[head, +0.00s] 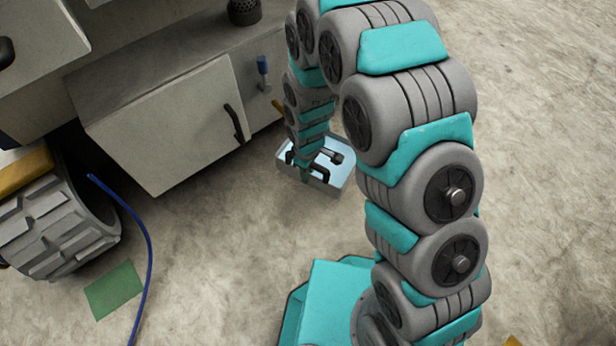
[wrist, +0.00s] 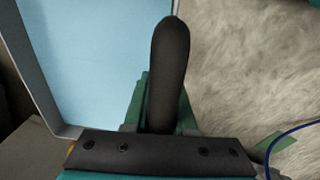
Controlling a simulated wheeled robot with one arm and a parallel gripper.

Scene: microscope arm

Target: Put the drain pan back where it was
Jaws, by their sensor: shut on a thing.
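The drain pan (head: 344,183) is a shallow square pan with grey walls and a light blue inside. In the head view it is at or just above the floor, beside the lower right of the grey machine; I cannot tell whether it touches the ground. My gripper (head: 318,170) reaches down at the pan and is shut on its edge. In the wrist view the pan's blue inside (wrist: 85,60) fills the left, and my gripper (wrist: 165,95) stands at its right edge. The grip itself is partly hidden by the dark finger.
The grey machine (head: 165,130) with a black-handled panel stands behind and left of the pan. A blue-handled fitting (head: 262,68) is above it. A tyre (head: 55,230), a blue hose (head: 148,250) and a green patch (head: 113,290) are at left. The rough floor is open at right.

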